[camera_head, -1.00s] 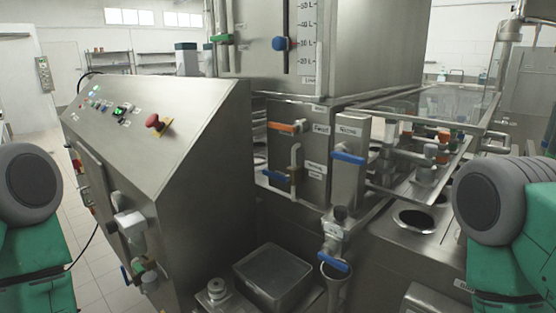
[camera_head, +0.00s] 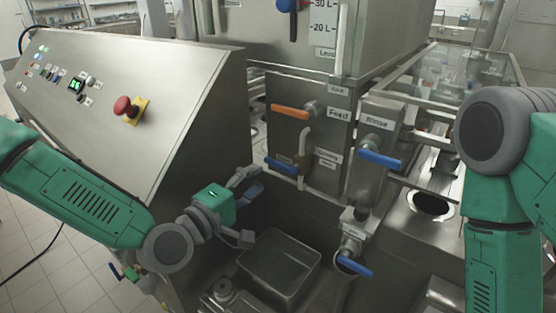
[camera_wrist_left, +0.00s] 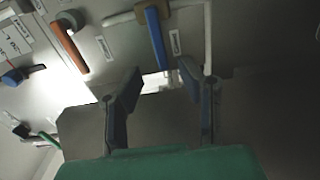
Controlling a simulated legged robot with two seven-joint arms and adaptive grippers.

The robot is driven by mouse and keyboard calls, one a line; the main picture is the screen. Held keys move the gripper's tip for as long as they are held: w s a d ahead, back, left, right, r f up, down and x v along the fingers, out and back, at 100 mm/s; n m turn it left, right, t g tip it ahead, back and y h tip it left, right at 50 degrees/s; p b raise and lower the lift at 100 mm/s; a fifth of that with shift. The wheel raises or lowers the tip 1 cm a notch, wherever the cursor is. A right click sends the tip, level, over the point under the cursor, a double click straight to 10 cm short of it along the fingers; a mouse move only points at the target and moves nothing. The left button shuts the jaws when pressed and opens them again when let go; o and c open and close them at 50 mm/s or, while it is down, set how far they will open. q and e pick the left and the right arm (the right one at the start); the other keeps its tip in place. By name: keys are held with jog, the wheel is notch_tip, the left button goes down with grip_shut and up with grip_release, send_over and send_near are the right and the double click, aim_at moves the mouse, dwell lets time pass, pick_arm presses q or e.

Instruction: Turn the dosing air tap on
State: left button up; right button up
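The front panel with the dosing label carries a blue-handled tap (camera_head: 282,165) below an orange-handled tap (camera_head: 291,112) marked Feed. The blue handle lies roughly level, tilted slightly. My left gripper (camera_head: 250,212) is below and left of it, apart from it, with its fingers spread and empty. In the left wrist view, a blue tap handle (camera_wrist_left: 156,38) is ahead of the gap between the open fingers (camera_wrist_left: 163,82), and an orange handle (camera_wrist_left: 68,47) is to its left.
Another blue tap (camera_head: 379,158) is on the Rinse box. A lower blue tap (camera_head: 355,265) is above a metal pipe. A metal tray (camera_head: 280,262) lies below my left gripper. The sloped control panel (camera_head: 170,75) with a red emergency button (camera_head: 125,107) stands left.

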aim_at(272, 165)
pick_arm(q)
jog(key=x, duration=0.7)
jog(key=shift+w+a+f, duration=0.1)
jog(key=shift+w+a, duration=0.1)
jog(key=shift+w, duration=0.2)
jog(key=shift+w+d, duration=0.15)
jog(key=shift+d, duration=0.4)
jog(key=shift+a, duration=0.2)
jog(key=c, duration=0.7)
jog(key=shift+a, duration=0.2)
grip_shut()
